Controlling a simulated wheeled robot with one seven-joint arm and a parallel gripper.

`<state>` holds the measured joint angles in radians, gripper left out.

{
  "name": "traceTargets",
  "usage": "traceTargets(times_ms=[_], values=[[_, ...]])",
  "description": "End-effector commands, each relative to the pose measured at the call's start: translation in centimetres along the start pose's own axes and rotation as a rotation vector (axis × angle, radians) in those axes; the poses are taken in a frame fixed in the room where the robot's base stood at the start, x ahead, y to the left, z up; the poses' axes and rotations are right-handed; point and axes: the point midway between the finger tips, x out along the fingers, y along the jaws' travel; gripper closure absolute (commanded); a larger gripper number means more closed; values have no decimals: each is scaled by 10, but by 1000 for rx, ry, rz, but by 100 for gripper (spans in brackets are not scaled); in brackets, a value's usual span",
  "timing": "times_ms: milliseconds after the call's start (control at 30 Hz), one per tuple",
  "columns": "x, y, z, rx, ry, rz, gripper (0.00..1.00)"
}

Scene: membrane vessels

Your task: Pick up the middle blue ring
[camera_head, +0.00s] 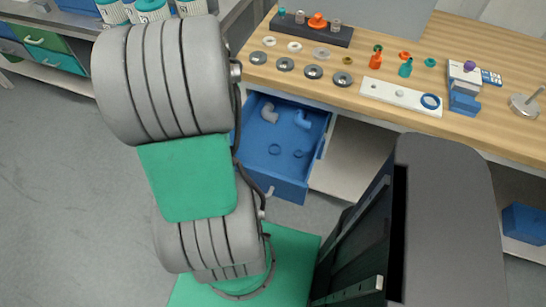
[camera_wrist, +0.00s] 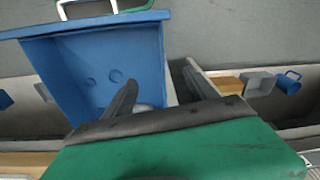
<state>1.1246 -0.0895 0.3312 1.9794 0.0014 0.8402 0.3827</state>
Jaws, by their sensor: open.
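Two blue rings lie on the floor of the open blue drawer (camera_head: 258,176): a left ring (camera_head: 274,149) and a right ring (camera_head: 297,154). Both also show small in the wrist view, one (camera_wrist: 90,83) beside the other (camera_wrist: 115,75). A third blue ring (camera_head: 430,101) lies on the right end of a white plate (camera_head: 398,94) on the bench. My gripper (camera_wrist: 160,75) is open and empty, its two dark fingers spread above the drawer's side wall. The rings are apart from the fingers. The head view does not show the gripper; my arm hides it.
A white elbow pipe (camera_head: 269,113) and a blue elbow pipe (camera_head: 303,119) lie at the back of the drawer. The wooden bench (camera_head: 335,100) above holds several washers, discs and fittings, and a dark rack (camera_head: 310,30). Grey floor (camera_head: 60,190) is clear at left.

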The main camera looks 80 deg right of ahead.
Motion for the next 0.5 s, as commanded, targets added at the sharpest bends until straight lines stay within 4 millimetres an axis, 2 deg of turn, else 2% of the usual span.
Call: traceTargets(times_ms=[33,100,200,300,500], values=[[36,40,-17,138,-24,17,34],[62,84,-32,293,-44,32,34],[83,125,-40,432,-61,43,34],[94,141,-42,487,-68,47,34],[119,142,-39,488,-70,48,34]])
